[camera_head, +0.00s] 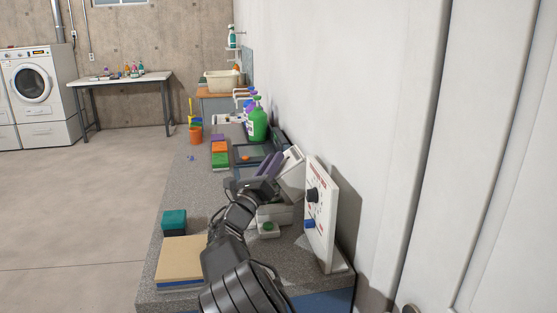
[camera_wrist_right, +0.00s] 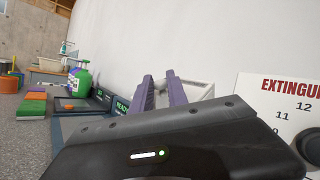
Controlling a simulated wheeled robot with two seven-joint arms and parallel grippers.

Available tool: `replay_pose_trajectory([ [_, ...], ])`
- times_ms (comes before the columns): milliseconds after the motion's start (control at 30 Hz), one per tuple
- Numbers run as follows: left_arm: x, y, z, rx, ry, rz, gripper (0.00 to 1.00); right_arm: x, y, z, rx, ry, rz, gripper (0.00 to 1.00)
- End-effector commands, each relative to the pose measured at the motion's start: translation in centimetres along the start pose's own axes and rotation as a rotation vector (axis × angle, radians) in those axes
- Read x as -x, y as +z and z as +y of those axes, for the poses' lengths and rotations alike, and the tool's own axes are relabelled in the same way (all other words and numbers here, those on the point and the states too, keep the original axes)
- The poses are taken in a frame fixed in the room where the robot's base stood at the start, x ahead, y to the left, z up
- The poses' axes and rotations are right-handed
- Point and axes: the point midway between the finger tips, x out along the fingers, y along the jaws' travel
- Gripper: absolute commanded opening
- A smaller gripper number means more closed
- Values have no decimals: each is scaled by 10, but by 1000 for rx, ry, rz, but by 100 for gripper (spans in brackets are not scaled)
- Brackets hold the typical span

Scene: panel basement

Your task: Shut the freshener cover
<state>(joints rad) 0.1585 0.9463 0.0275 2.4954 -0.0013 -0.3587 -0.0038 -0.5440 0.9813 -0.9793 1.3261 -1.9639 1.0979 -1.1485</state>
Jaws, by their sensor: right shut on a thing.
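The freshener is a white box (camera_head: 275,213) on the grey counter, partly hidden behind my right arm. Its cover (camera_head: 292,172) is a white lid that stands raised and tilted above the box, near the wall. My right gripper (camera_head: 270,164) has purple fingers and is at the cover's left side, shut on it. In the right wrist view the two fingers (camera_wrist_right: 162,82) stand a little apart, with the white cover (camera_wrist_right: 197,91) just behind and beside them; the exact contact is hidden. My left gripper is not in view.
A white dial panel (camera_head: 320,215) stands upright close to the right of the box. A small block with a green button (camera_head: 268,229) sits in front. A green bottle (camera_head: 257,124), coloured sponges (camera_head: 219,147) and a dark tray (camera_head: 250,152) lie farther back. The wall borders the counter's right.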

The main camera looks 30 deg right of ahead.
Motion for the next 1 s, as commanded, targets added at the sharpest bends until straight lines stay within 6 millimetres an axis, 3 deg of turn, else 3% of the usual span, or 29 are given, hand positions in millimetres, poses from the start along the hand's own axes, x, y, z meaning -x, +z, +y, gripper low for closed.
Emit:
replay_pose_trajectory([
  [433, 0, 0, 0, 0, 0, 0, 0, 2, 1, 2, 11, 3, -11, 0],
  [467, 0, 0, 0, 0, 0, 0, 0, 2, 1, 2, 11, 3, -11, 22],
  [667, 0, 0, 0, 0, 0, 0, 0, 2, 0, 2, 11, 2, -11, 38],
  [1000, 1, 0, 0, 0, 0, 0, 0, 0, 3, 0, 10, 0, -10, 38],
])
